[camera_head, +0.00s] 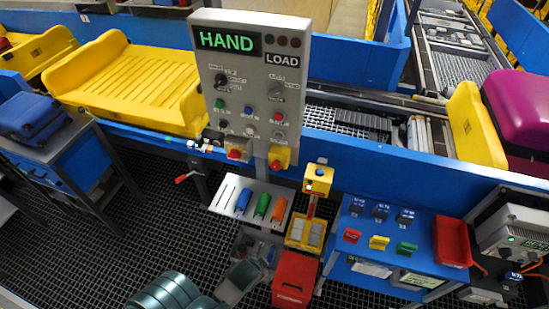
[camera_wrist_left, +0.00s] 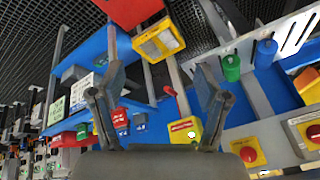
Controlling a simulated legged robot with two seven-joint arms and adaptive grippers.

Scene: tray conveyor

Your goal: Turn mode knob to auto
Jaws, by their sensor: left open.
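The control panel (camera_head: 250,125) is a grey upright board above the conveyor's blue side. Its screen (camera_head: 227,41) reads HAND in green, and a smaller display (camera_head: 282,59) reads LOAD. A black knob (camera_head: 221,80) sits at the upper left of the panel and a grey knob (camera_head: 276,91) at the upper right. Their small label print is too fine to read. My left gripper (camera_head: 252,268) is low in front of the panel, well below the knobs. In the left wrist view its two fingers (camera_wrist_left: 160,100) are apart with nothing held. My right gripper is out of view.
Red stop buttons on yellow boxes (camera_head: 280,158) sit below the panel. A shelf with blue, green and orange handles (camera_head: 262,206), a yellow post station (camera_head: 318,180), a red box (camera_head: 295,278) and a blue table (camera_head: 385,258) stand nearby. Yellow trays (camera_head: 130,85) lie on the conveyor.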

